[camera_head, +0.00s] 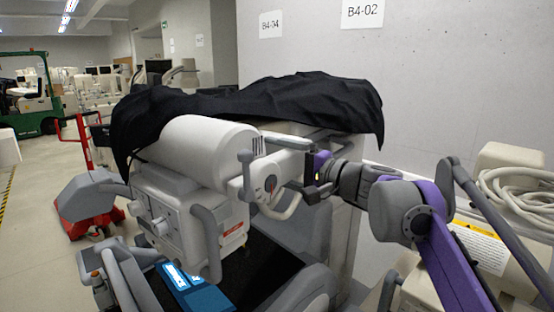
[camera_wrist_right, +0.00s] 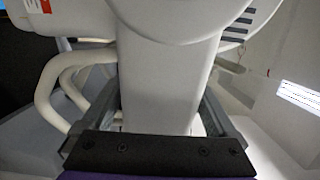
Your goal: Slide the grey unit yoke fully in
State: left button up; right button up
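The grey unit (camera_head: 195,150) is a pale cylinder above a boxy body with knobs and grey tubular handles. It sits at the front of a cart, partly under a black cover. Its yoke seems to be the pale arm (camera_head: 268,178) at its right end. My right gripper (camera_head: 312,180) reaches in from the right and is beside this end. In the right wrist view, the gripper's dark fingers (camera_wrist_right: 160,115) stand wide apart on either side of a pale upright part (camera_wrist_right: 165,85). Firm contact cannot be told. My left gripper is not in view.
The black cover (camera_head: 260,98) drapes over the cart top. A blue item (camera_head: 195,290) lies below the unit. A pale machine with coiled hose (camera_head: 520,188) stands close at right. A concrete wall (camera_head: 420,90) is behind. A red-framed cart (camera_head: 90,200) stands left; floor beyond is open.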

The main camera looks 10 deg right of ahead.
jog(key=v, duration=1.1)
jog(key=shift+b, duration=0.4)
